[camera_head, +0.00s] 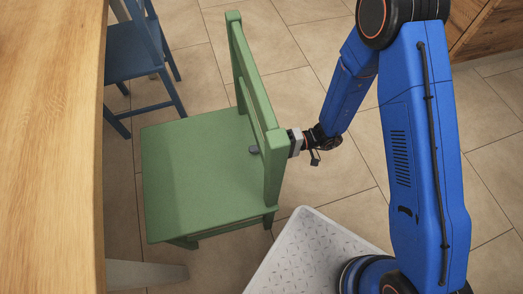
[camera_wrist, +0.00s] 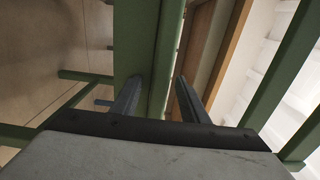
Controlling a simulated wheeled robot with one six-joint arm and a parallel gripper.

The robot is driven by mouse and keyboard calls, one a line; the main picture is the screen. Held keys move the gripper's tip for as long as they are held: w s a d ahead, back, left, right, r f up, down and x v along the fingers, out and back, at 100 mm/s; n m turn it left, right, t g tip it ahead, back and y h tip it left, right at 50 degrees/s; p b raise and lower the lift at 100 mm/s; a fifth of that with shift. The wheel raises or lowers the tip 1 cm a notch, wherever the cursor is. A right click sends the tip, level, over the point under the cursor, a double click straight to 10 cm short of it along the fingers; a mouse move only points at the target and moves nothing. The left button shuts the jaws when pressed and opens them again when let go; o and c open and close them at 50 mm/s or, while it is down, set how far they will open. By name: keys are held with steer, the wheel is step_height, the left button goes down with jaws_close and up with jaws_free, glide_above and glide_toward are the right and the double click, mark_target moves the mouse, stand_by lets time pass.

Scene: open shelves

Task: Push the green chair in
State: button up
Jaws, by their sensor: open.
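The green chair (camera_head: 195,175) stands upright to the right of the wooden table (camera_head: 50,150), its seat facing the table. A strip of floor shows between the seat and the table edge. My gripper (camera_head: 256,149) is at the chair's backrest, coming from the right. A grey fingertip shows on the seat side of the backrest; the rest of the fingers is hidden behind it. In the wrist view my gripper (camera_wrist: 160,98) has its two fingers apart, with green chair parts (camera_wrist: 143,40) between and beyond them. I cannot tell whether they touch the chair.
A blue chair (camera_head: 137,50) stands at the table behind the green one. A pale table leg (camera_head: 150,275) shows at the lower left. Tiled floor (camera_head: 320,190) is open around the green chair's right side. A wooden cabinet (camera_head: 492,30) is at the upper right.

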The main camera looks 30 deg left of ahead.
steer(key=shift+s+a, duration=0.1)
steer(key=shift+s, duration=0.05)
jaws_close()
stand_by(1.4)
